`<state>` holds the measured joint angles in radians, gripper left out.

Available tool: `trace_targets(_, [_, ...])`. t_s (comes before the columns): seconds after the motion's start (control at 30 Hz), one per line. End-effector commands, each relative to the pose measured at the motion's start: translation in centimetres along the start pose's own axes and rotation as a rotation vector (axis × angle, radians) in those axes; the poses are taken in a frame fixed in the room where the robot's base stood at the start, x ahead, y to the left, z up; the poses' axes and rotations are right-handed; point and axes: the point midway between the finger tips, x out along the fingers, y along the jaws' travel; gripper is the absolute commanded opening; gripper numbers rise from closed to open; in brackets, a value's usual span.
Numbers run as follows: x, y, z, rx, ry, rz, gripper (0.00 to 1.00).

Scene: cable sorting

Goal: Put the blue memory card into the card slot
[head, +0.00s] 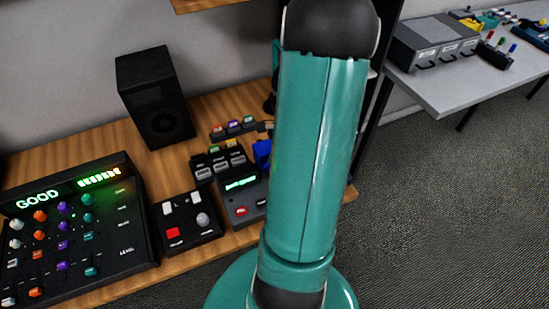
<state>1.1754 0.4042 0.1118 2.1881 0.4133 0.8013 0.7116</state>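A blue piece (262,152), which may be the blue memory card, shows just left of my teal arm on the wooden desk. My arm hides its right side, and I cannot tell whether it stands free or sits in something. Next to it is a small dark device with a green-lit display (241,183) and a red button. Behind that is a dark block with several grey-fronted slots (218,162); I cannot tell which opening is the card slot. My gripper is not visible; my arm crosses the middle of the view and covers the desk's right part.
A large mixer panel reading GOOD (78,225) and a small control box (187,221) stand on the wooden desk (222,106). A black speaker (155,97) stands behind. At right, a grey table (440,87) holds a drawer unit (433,42). Carpet between is clear.

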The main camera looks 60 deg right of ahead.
Motion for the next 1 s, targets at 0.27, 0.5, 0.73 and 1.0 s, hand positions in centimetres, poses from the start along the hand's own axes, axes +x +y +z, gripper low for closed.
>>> trace_targets(0.27, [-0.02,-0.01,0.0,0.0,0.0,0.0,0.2])
trace_targets(0.5, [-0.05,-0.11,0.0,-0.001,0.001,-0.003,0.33])
trace_targets(0.73, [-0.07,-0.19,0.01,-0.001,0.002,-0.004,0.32])
trace_targets(1.0, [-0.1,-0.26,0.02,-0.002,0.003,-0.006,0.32])
